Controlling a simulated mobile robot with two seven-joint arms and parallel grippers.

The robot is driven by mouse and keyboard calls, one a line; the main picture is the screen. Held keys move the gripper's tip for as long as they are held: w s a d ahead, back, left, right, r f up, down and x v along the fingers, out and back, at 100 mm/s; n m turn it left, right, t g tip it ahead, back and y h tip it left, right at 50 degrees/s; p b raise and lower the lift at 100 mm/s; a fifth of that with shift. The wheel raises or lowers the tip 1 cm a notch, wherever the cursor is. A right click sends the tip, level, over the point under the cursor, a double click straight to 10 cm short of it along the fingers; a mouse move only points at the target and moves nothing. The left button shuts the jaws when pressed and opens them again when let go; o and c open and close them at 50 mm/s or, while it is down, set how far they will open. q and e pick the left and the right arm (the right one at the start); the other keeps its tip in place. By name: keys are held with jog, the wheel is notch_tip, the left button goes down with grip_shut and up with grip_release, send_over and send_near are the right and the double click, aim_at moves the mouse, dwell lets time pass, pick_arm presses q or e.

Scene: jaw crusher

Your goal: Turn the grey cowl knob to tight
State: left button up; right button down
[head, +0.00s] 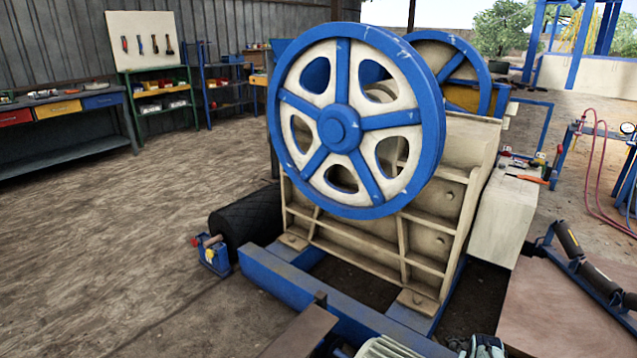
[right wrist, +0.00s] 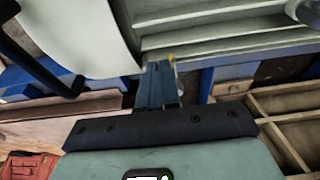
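The grey cowl knob cannot be made out for certain in either view. A grey rounded part (right wrist: 307,11) at the top right of the right wrist view may be it, but it is cut off by the edge. A pale ribbed housing (head: 392,349) is cut off at the bottom of the head view. My right gripper (right wrist: 162,66) points at pale curved and ribbed surfaces. Its two fingers lie side by side, with nothing visible between them. A grey-green part of my right arm shows at the bottom of the head view. My left gripper is not in view.
The jaw crusher with its large blue-and-cream flywheel (head: 338,125) fills the middle. A blue base beam (head: 310,297) runs along its front. Rollers (head: 598,277) stand at the right. Open floor is left.

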jog(key=shift+r, duration=0.1)
dwell(0.3)
jog(key=shift+s+a+p, duration=0.2)
jog(key=shift+a+p, duration=0.1)
jog(key=shift+p, duration=0.35)
notch_tip(320, 180, up, 6)
jog(key=shift+f+p, duration=0.1)
jog(key=shift+p, duration=0.8)
